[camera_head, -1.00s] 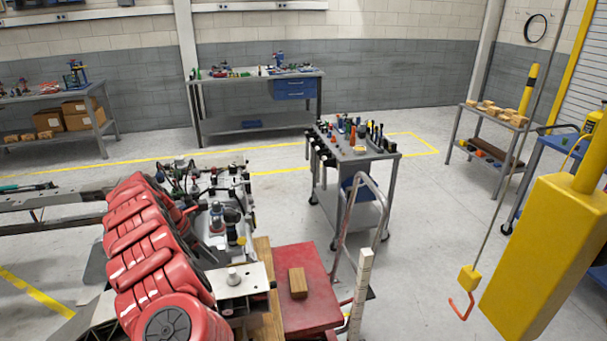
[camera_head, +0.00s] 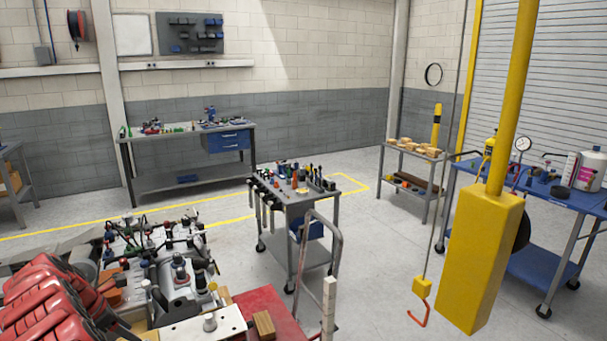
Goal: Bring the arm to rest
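Neither of my grippers shows in the head view, and I see no part of either arm that I can be sure of. Whether the grippers are open or shut, and whether they hold anything, is hidden. The task names no other object. The chassis fixture area at the lower left shows a red ridged body (camera_head: 45,305) and a dense assembly of metal parts and hoses (camera_head: 165,260). A pale metal plate (camera_head: 190,332) with a round knob lies at the bottom edge.
A tool cart (camera_head: 297,198) stands mid-floor. A yellow post (camera_head: 483,260) and a hanging red hook (camera_head: 418,312) are at right. A blue bench (camera_head: 535,190), a small shelf (camera_head: 412,165) and a back workbench (camera_head: 185,140) stand around. Open floor lies between cart and post.

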